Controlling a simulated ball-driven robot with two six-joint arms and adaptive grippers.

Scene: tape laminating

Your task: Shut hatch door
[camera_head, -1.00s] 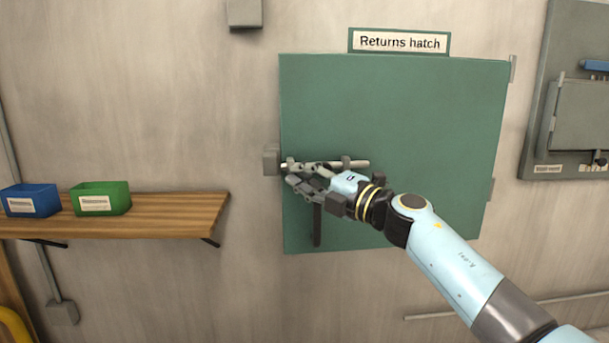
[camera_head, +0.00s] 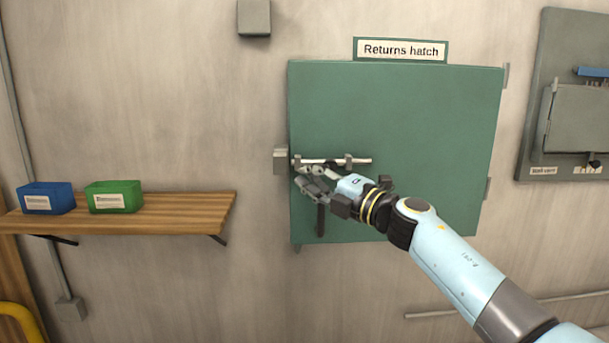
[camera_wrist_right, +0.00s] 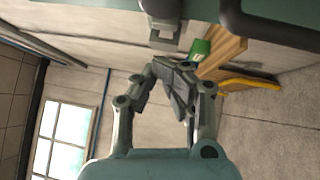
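The green hatch door (camera_head: 420,120) lies against the wall below the "Returns hatch" sign (camera_head: 401,50), and I see no clear gap at its edges. A pale sliding bolt (camera_head: 331,161) crosses its left part, its left end close to a grey catch block (camera_head: 281,161) on the wall. I cannot tell whether the bolt is in the catch. A dark upright handle (camera_head: 320,220) is on the door below. My right gripper (camera_head: 304,178) is just below the bolt's left end. My left gripper is out of view.
A wooden shelf (camera_head: 180,212) at left holds a blue bin (camera_head: 46,198) and a green bin (camera_head: 114,197). A grey panel (camera_head: 540,100) is on the wall at right. The wall between shelf and door is clear.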

